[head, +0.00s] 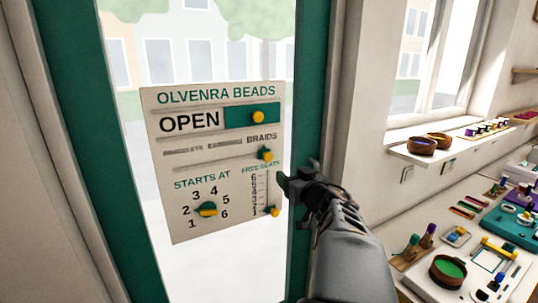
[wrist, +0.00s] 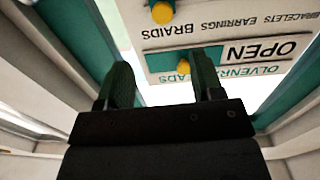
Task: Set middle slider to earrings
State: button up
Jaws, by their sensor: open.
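The sign board (head: 160,165), headed OLVENRA BEADS, hangs on the glass door. Its middle slider has a yellow knob (head: 265,154) at the right end of its track, under the word BRAIDS. In the wrist view, the board (wrist: 285,62) is upside down, with BRACELETS, EARRINGS and BRAIDS in a row and the yellow knob (wrist: 162,13) near BRAIDS. My gripper (head: 287,184) is beside the board's right edge, apart from the middle knob. It is open and empty, its two fingers spread in the wrist view (wrist: 165,85).
The OPEN slider's yellow knob (head: 258,117) is above the middle one. A STARTS AT dial (head: 207,209) and a FREE SEATS slider knob (head: 274,211) are below. The green door frame (head: 303,90) is right of the board. A bead table (head: 400,240) stands at right.

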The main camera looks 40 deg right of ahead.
aim_at(269, 158)
jog(key=w, duration=0.4)
jog(key=w+d+p, duration=0.1)
jog(key=w, duration=0.4)
jog(key=w+d, duration=0.1)
jog(key=w, duration=0.3)
jog(key=shift+w, duration=0.2)
jog(key=shift+r, duration=0.1)
grip_shut()
jog(key=shift+a, duration=0.1)
